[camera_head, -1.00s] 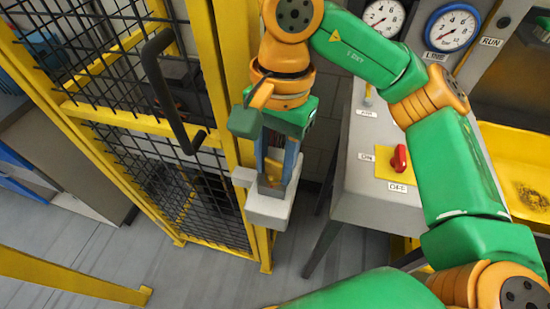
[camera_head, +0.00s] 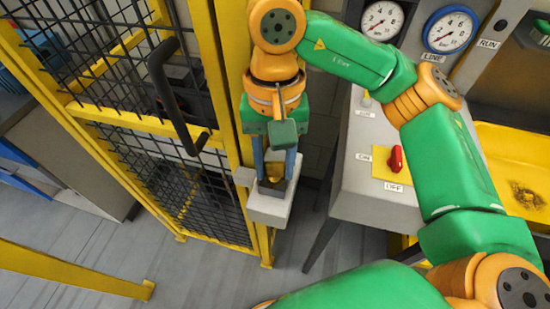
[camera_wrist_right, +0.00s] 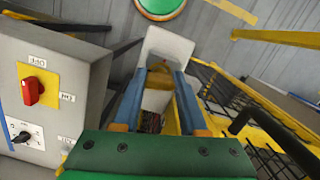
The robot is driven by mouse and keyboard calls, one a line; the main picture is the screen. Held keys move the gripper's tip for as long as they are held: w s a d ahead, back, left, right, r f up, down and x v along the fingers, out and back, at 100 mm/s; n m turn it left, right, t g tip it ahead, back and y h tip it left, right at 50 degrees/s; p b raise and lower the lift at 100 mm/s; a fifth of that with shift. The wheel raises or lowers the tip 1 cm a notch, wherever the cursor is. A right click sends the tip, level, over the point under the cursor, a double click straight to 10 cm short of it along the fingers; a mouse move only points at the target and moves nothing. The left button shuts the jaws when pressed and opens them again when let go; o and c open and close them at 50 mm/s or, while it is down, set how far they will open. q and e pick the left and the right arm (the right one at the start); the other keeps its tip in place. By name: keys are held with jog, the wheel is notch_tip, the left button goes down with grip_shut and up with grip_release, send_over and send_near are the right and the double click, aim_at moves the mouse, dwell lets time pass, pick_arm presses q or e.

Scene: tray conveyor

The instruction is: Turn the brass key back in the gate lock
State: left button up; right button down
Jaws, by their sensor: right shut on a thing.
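The gate lock is a pale grey box (camera_head: 270,209) on the yellow gate post, low in the middle of the head view. It also shows in the right wrist view (camera_wrist_right: 168,45), beyond the fingertips. My right gripper (camera_head: 275,183) points down at the top of the lock, its two blue fingers shut on the brass key (camera_head: 275,172). The key's brass head shows between the fingertips in the wrist view (camera_wrist_right: 160,78). Its lower part is hidden, so I cannot see its exact angle. My left gripper is not in view.
The yellow-framed mesh gate (camera_head: 225,90) with a black handle (camera_head: 172,95) stands left of my right arm. A grey control box (camera_head: 360,185) with a red switch (camera_head: 397,158) stands to the right. Gauges (camera_head: 450,30) are behind. Grey floor lies below.

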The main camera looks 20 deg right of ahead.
jog(key=shift+c, duration=1.8)
grip_release()
jog(key=r, duration=0.2)
jog(key=r+p, duration=0.1)
jog(key=r, duration=0.4)
jog(key=shift+w+d, duration=0.1)
jog(key=shift+w, duration=0.3)
